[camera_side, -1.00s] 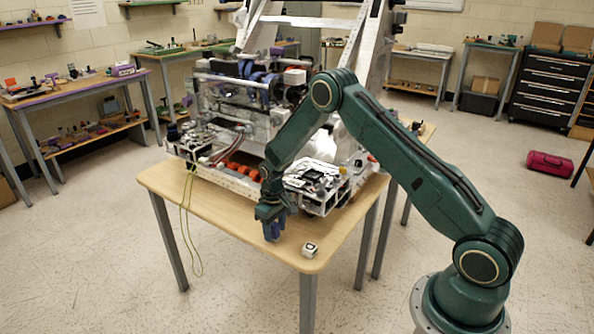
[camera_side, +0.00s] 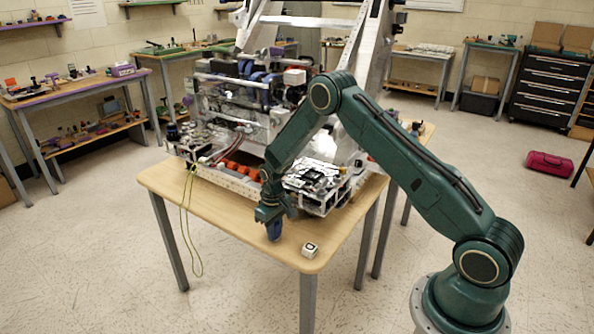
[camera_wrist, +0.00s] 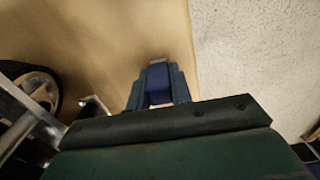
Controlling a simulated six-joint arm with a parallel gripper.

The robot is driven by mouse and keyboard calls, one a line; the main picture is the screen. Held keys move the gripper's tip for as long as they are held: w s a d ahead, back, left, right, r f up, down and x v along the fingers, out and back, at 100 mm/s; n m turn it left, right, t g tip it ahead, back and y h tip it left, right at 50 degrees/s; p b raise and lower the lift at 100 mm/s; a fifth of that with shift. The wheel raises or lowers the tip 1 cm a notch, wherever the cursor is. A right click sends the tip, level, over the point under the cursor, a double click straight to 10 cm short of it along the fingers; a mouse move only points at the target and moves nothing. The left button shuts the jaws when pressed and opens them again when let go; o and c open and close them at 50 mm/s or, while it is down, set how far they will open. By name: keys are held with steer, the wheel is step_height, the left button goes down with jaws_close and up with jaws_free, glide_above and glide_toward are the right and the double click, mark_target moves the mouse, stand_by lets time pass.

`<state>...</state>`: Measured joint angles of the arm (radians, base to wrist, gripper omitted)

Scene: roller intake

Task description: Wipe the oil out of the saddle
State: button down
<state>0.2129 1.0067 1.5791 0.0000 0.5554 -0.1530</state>
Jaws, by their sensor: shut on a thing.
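My gripper (camera_side: 273,226) is low over the front part of the wooden table, in front of the white machine. It is shut on a small blue piece (camera_wrist: 158,86), which shows between the two fingers in the wrist view, with a greyish tip. I cannot tell if the piece touches the table. The machine with its rollers (camera_side: 245,174) stands on the table behind the gripper. I cannot make out which part is the saddle, and no oil can be told at this size.
A small white cube with a dark mark (camera_side: 310,249) lies on the table right of the gripper. The table (camera_side: 225,229) has bare wood at the front left. A yellow-green cord (camera_side: 187,225) hangs over its left edge. A wheel (camera_wrist: 35,88) shows at left in the wrist view.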

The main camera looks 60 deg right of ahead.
steer(key=shift+r, duration=0.15)
step_height(320, 180, up, 20)
stand_by(0.8)
stand_by(0.4)
step_height(320, 180, up, 7)
steer(key=s+d, duration=0.3)
steer(key=d, duration=1.4)
steer(key=shift+n, duration=0.3)
steer(key=shift+a+f, duration=0.2)
steer(key=shift+f, duration=2.45)
steer(key=shift+f, duration=0.15)
